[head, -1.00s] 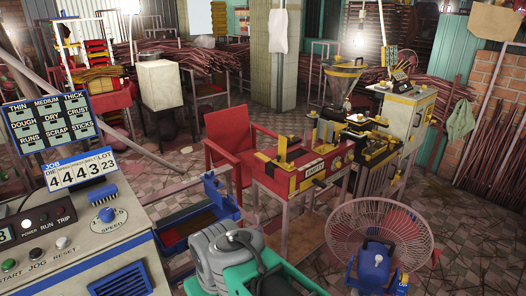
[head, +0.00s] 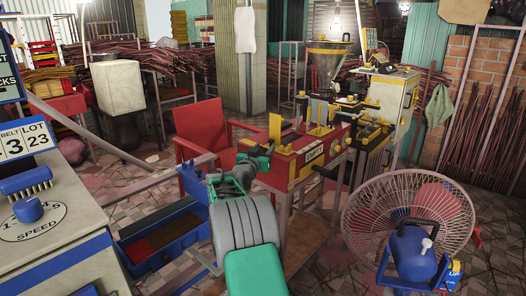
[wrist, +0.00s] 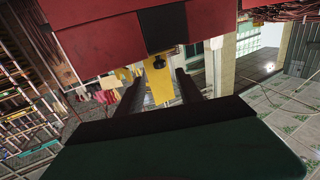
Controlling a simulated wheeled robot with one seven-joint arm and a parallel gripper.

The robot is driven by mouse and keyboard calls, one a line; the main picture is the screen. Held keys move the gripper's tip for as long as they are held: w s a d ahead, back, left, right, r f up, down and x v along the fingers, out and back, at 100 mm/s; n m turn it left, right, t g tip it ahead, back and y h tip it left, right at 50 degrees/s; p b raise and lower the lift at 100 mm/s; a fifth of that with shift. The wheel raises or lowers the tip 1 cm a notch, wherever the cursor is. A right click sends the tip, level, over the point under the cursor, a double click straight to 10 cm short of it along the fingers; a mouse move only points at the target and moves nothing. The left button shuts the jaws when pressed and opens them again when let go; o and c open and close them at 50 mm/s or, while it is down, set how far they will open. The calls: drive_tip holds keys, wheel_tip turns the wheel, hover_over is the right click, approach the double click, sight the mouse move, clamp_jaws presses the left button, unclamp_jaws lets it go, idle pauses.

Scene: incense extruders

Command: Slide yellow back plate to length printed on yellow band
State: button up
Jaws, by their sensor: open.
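A red machine (head: 305,168) with an "EMPTY" label stands at the centre of the head view. An upright yellow plate (head: 275,127) rises at its left end, likely the back plate. My gripper (head: 258,152) is at that left end, close to the plate; contact cannot be told. In the wrist view my gripper (wrist: 158,82) is open, with two dark fingers apart. A yellow piece (wrist: 159,88) with a dark knob shows between them, below a red body. Other yellow parts lie along the machine's top, but no printed length is legible.
A red chair (head: 205,135) stands behind and left of the machine. A blue tray (head: 165,235) is low at the left. A caged fan (head: 408,225) stands at front right, and a control console (head: 50,225) at front left. A metal hopper (head: 329,65) rises behind.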

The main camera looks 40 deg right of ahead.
sight(270, 141)
drive_tip(key=x, duration=0.6)
drive_tip(key=shift+w+d+r, duration=0.1)
drive_tip(key=shift+w+d, duration=0.1)
drive_tip(key=shift+d, duration=0.1)
clamp_jaws()
idle(1.0)
